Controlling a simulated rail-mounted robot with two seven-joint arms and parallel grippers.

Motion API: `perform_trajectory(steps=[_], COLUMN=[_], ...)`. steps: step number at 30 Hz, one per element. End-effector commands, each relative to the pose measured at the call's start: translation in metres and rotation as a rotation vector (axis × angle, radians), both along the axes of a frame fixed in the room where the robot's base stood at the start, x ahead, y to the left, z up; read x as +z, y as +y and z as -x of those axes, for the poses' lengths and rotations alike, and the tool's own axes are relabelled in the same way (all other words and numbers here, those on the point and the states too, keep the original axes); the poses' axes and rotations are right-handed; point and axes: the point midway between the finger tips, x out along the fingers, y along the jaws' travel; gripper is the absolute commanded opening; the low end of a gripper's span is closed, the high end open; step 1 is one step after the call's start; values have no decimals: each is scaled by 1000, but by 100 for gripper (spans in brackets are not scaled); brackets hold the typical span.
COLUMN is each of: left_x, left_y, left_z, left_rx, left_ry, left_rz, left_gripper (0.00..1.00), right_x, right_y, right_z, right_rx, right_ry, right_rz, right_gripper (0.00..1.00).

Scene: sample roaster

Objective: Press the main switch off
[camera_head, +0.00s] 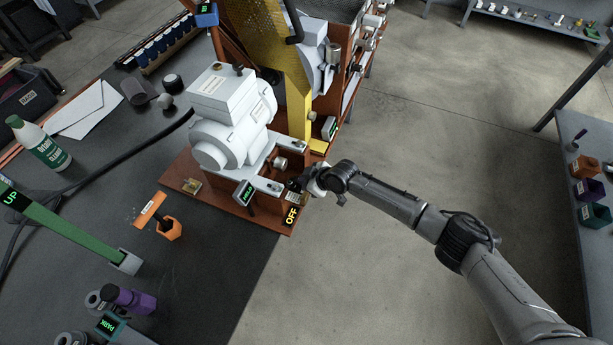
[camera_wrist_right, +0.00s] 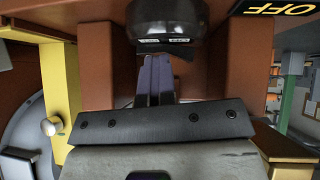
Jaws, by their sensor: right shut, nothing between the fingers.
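A black label with yellow OFF letters (camera_head: 291,215) lies on the front edge of the red-brown machine base (camera_head: 262,217). It shows upside down at the top right of the wrist view (camera_wrist_right: 277,9). My right gripper (camera_head: 297,184) is at the base's right front corner, just behind the OFF label. Its fingers (camera_wrist_right: 157,68) are shut and empty. In the wrist view a dark rounded part with two small pale labels (camera_wrist_right: 166,24) is just beyond the fingertips; I cannot tell if they touch. The switch itself is not clearly made out in the head view. My left gripper is not in view.
A white motor (camera_head: 232,115) stands on the base beside a yellow guard (camera_head: 292,85). The floor right of the base is clear.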

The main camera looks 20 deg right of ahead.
Motion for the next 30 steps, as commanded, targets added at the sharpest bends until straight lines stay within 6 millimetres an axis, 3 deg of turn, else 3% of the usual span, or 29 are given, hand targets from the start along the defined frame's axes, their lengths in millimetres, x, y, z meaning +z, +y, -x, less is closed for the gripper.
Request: perform_trajectory(steps=[17,28,30], left_x=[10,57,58], left_y=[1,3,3], left_z=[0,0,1], left_rx=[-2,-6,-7], left_ry=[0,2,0], left_rz=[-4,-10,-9], left_gripper=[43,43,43], right_x=[5,51,58], right_y=[5,7,-3], right_z=[4,10,21], right_rx=[1,-1,-2], right_ry=[0,0,1], right_rz=[-4,-4,-2], right_gripper=[0,0,0])
